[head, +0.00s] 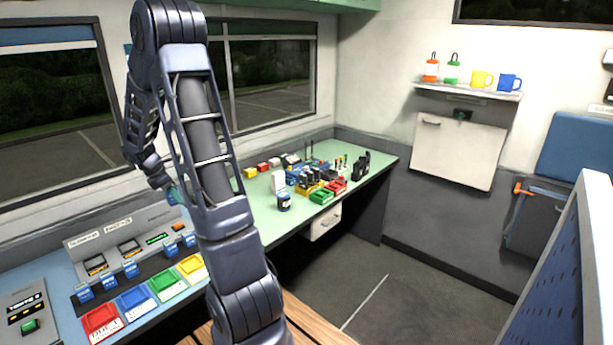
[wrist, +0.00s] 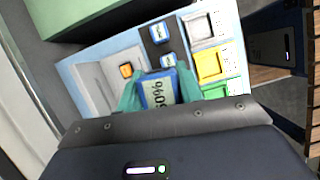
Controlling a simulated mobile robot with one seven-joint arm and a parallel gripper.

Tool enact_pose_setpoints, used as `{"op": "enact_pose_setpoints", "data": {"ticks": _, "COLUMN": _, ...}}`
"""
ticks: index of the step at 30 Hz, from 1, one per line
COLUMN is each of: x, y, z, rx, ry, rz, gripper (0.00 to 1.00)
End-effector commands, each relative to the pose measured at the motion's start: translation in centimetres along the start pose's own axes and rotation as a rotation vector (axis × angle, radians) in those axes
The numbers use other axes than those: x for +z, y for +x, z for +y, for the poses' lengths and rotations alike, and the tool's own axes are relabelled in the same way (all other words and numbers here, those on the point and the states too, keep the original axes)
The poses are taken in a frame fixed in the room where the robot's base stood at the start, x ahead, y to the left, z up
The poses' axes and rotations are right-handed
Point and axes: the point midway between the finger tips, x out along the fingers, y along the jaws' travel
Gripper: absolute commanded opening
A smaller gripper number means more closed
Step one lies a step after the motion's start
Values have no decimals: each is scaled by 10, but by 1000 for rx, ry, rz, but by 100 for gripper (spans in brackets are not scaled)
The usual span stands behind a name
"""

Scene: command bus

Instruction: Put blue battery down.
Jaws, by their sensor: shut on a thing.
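My gripper (wrist: 160,88) is shut on a blue battery (wrist: 158,92) with a pale label showing a percentage. The battery sits between the teal fingers, in front of the charging panel (wrist: 100,72) in the wrist view. In the head view my gripper (head: 172,194) is above the back of the panel (head: 85,243), and the held battery cannot be made out there. Several other blue batteries stand in a dark strip, such as one (head: 108,281) at left. I cannot tell whether the held battery touches anything below it.
Coloured trays line the counter's front: red (head: 100,320), blue (head: 137,302), green (head: 167,284) and yellow (head: 192,267). A console with a green button (head: 30,326) stands at far left. A green desk (head: 300,205) behind holds many small items. A window is close behind my arm.

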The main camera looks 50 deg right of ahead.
Motion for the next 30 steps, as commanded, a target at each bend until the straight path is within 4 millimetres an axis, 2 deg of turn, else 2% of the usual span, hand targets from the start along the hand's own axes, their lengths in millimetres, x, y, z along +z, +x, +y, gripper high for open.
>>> {"op": "enact_pose_setpoints", "data": {"ticks": 1, "x": 21, "y": 9, "z": 1, "rx": -8, "ry": 22, "rz": 1, "gripper": 9}}
{"op": "enact_pose_setpoints", "data": {"ticks": 8, "x": 109, "y": 44, "z": -3, "rx": -36, "ry": 95, "rz": 2, "gripper": 9}}
{"op": "enact_pose_setpoints", "data": {"ticks": 18, "x": 235, "y": 94, "z": -38, "rx": -77, "ry": 199, "rz": -3, "gripper": 9}}
{"op": "enact_pose_setpoints", "data": {"ticks": 24, "x": 286, "y": 114, "z": -62, "rx": -94, "ry": 239, "rz": -7, "gripper": 9}}
{"op": "enact_pose_setpoints", "data": {"ticks": 30, "x": 304, "y": 124, "z": -73, "rx": -102, "ry": 254, "rz": -9, "gripper": 9}}
